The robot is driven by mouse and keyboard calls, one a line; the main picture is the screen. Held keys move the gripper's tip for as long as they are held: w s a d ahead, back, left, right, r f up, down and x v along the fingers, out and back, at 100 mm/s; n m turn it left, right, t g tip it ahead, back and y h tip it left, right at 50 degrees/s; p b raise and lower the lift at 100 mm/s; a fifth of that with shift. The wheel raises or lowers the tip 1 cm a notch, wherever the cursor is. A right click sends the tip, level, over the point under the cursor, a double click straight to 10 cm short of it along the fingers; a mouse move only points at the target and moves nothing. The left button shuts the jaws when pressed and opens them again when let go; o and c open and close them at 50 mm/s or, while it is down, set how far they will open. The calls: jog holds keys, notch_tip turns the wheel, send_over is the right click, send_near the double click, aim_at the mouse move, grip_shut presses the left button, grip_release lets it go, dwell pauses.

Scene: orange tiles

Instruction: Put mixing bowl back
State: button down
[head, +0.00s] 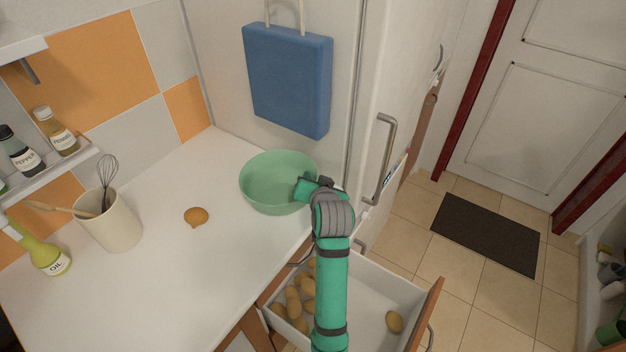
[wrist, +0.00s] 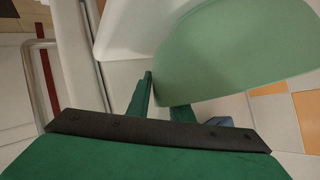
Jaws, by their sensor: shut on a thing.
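The mixing bowl (head: 262,180) is pale green and empty inside as far as I see. It is upright at the back right corner of the white counter (head: 150,290), below the hanging blue board. I cannot tell whether it rests on the counter or is slightly lifted. My gripper (head: 304,187) is shut on the bowl's right rim. In the wrist view the bowl (wrist: 235,50) fills the upper right, with my gripper (wrist: 160,98) at its lower left edge. The contact between fingers and rim is partly hidden.
An open drawer (head: 365,290) with several potatoes juts out below the counter. A brown, onion-like item (head: 196,216), a utensil crock (head: 110,222) and an oil bottle (head: 45,252) stand left. A tall white cabinet with a handle (head: 384,160) is close right of my arm.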

jog(key=c, duration=1.6)
grip_release()
jog(key=shift+w, duration=0.1)
jog(key=v, duration=1.2)
